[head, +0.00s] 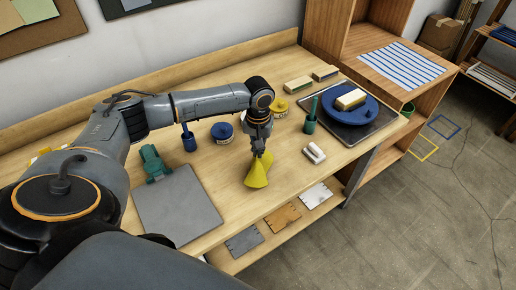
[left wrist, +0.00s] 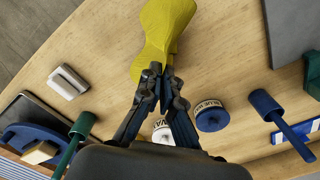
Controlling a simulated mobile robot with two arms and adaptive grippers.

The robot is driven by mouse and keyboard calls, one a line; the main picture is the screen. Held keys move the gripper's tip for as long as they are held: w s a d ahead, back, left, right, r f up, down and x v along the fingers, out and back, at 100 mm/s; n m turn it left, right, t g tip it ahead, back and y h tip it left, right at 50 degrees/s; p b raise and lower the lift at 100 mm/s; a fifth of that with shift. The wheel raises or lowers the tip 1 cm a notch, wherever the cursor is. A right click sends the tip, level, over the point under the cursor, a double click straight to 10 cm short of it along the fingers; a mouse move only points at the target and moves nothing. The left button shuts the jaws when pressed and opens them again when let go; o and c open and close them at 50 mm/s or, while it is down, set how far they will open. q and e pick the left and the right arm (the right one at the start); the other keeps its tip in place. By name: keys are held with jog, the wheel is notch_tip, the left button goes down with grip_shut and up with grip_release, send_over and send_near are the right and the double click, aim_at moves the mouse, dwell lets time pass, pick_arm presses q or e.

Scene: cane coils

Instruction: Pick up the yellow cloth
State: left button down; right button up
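The yellow cloth (head: 257,173) hangs gathered below my left gripper (head: 259,148), near the middle of the workbench. In the left wrist view, the fingertips (left wrist: 159,73) are shut on one end of the cloth (left wrist: 162,30). My right gripper is not in view.
On the wooden workbench (head: 215,190) are a blue tin (head: 222,132), a yellow-lidded tin (head: 279,107), a green-handled tool (head: 311,117), a white block (head: 314,153), a grey board (head: 178,205) and a dark tray with a blue plate (head: 368,110).

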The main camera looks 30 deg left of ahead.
pick_arm(q)
jog(key=shift+f, duration=0.1)
jog(key=c, duration=0.5)
grip_release()
